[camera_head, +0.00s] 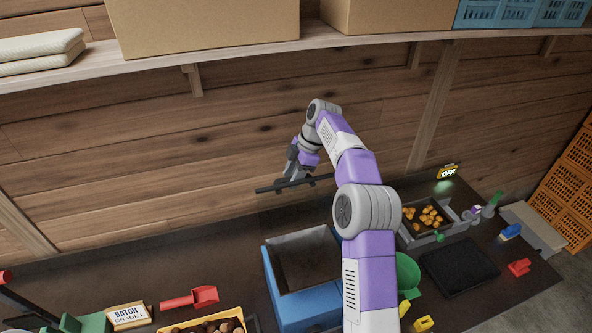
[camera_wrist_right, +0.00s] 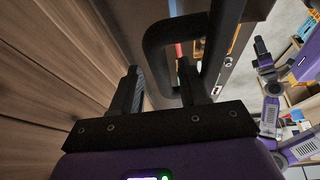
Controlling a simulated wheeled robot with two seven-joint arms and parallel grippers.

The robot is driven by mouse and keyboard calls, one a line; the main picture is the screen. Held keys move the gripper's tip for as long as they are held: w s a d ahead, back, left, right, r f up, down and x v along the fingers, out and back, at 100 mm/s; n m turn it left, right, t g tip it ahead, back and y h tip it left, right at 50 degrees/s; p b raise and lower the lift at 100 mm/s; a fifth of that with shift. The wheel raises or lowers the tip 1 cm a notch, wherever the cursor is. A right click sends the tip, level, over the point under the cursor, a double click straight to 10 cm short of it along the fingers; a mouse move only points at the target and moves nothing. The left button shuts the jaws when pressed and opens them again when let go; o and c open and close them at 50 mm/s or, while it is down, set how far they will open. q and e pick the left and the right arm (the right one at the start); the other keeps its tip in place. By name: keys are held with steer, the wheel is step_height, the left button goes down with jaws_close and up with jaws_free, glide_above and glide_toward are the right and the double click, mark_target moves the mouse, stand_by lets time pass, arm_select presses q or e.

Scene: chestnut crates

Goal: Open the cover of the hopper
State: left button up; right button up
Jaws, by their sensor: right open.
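The blue hopper (camera_head: 293,304) stands on the dark table, and its grey inside shows through the open top. A thin dark bar (camera_head: 268,189) lies behind and above it, at my right gripper (camera_head: 291,172); it looks like the cover's edge, but I cannot tell for sure. In the right wrist view, my right gripper (camera_wrist_right: 160,82) is open, with a black loop handle (camera_wrist_right: 154,42) just beyond its fingers, in front of a brown panel. I cannot tell whether they touch. An arm of mine shows at that view's right, its left gripper (camera_wrist_right: 262,46) small and unclear.
A shelf (camera_head: 250,47) with boxes runs along the wooden wall above. A red scoop (camera_head: 203,296) and a batch sign (camera_head: 128,316) lie left of the hopper. A green bowl (camera_head: 408,272), a black mat (camera_head: 459,266) and a tray of chestnuts (camera_head: 427,217) are right.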

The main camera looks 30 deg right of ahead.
steer(key=shift+v, duration=3.15)
steer(key=shift+d+r, duration=0.25)
